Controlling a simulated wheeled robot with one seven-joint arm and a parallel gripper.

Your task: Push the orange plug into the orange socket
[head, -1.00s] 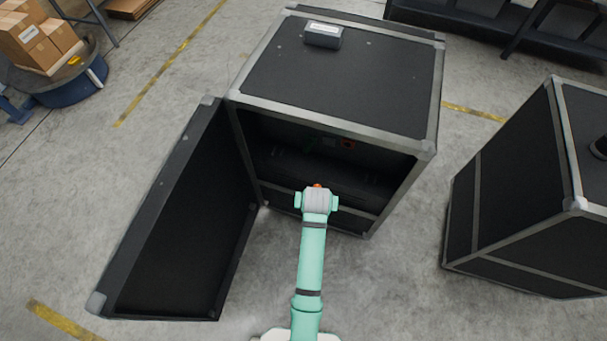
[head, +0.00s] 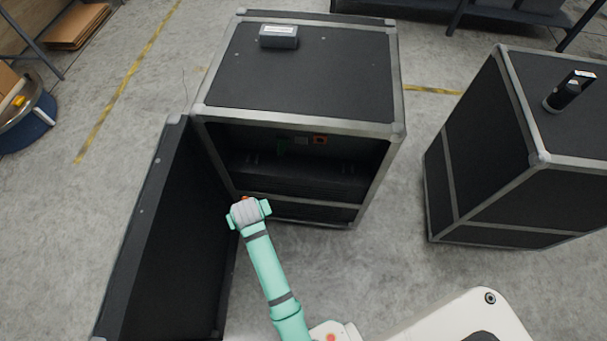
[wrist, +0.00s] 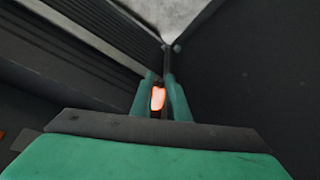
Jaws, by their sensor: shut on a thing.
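My gripper (head: 247,203) is in front of the open black case, near its lower left corner by the open door. In the wrist view its two green fingers (wrist: 159,98) are shut on the orange plug (wrist: 158,98). In the head view only a small orange bit of the plug (head: 245,198) shows past my wrist. The orange socket (head: 320,139) is inside the case, on the back at the upper right of the opening. The plug is well apart from the socket, to its left and lower in the picture.
The case (head: 297,127) has a grey metal frame and a dark box (head: 279,37) on top. Its open door (head: 165,240) stands close to the left of my gripper. A second case (head: 490,150) with a black device (head: 568,92) on top stands at the right. Floor between the cases is clear.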

